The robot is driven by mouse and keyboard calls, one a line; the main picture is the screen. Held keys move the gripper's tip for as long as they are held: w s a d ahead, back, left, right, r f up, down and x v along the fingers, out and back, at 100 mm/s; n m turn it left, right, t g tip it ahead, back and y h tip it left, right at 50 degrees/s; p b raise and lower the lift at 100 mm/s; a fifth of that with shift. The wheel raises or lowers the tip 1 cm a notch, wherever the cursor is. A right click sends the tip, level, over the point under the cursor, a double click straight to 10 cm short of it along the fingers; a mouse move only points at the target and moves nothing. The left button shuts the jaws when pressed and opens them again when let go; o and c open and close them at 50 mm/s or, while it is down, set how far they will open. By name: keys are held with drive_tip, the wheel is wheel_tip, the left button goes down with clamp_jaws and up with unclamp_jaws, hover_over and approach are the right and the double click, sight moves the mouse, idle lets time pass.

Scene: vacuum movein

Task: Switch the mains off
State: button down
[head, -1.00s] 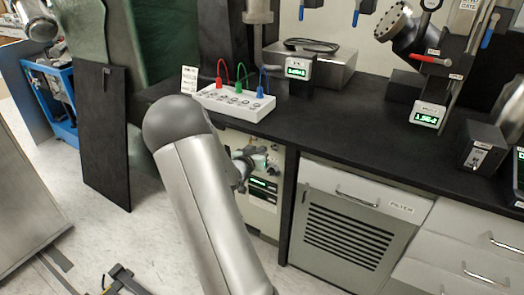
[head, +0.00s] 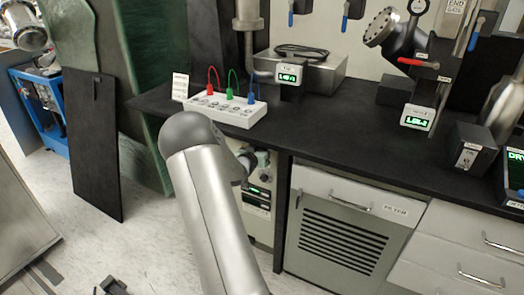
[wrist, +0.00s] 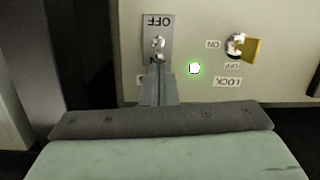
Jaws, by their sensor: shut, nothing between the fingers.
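A metal toggle switch (wrist: 158,44) sits on a grey plate on a pale panel (wrist: 205,25) in the wrist view. The plate reads OFF, upside down in this view, at its top end. The label at its other end is mostly hidden by my fingers. My gripper (wrist: 158,72) is shut and empty, with its fingertips right by the lower end of the switch; I cannot tell whether they touch it. A lit green lamp (wrist: 194,68) is to the right. In the head view my arm covers much of the panel (head: 259,213) under the bench.
A key lock (wrist: 236,44) with a yellow tag, marked ON, OFF and LOCK, is right of the switch. The black bench top (head: 330,126) overhangs the panel. A cabinet marked FILTER (head: 345,235) stands to the right. A dark board (head: 95,145) leans at the left.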

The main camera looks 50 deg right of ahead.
drive_tip(key=shift+a+f+h+b, duration=0.1)
drive_tip(key=shift+f+h+b, duration=0.15)
drive_tip(key=shift+b, duration=0.4)
drive_tip(key=shift+a+f+h+b, duration=0.25)
drive_tip(key=shift+h+b, duration=0.4)
drive_tip(key=shift+b, duration=0.9)
drive_tip(key=s+a+f+t+h+b, duration=0.1)
drive_tip(key=a+f+h+b, duration=0.3)
drive_tip(key=a+f+b, duration=0.4)
drive_tip(key=s+b, duration=0.1)
drive_tip(key=b, duration=0.6)
drive_tip(key=shift+b, duration=0.35)
drive_tip(key=shift+r, duration=0.1)
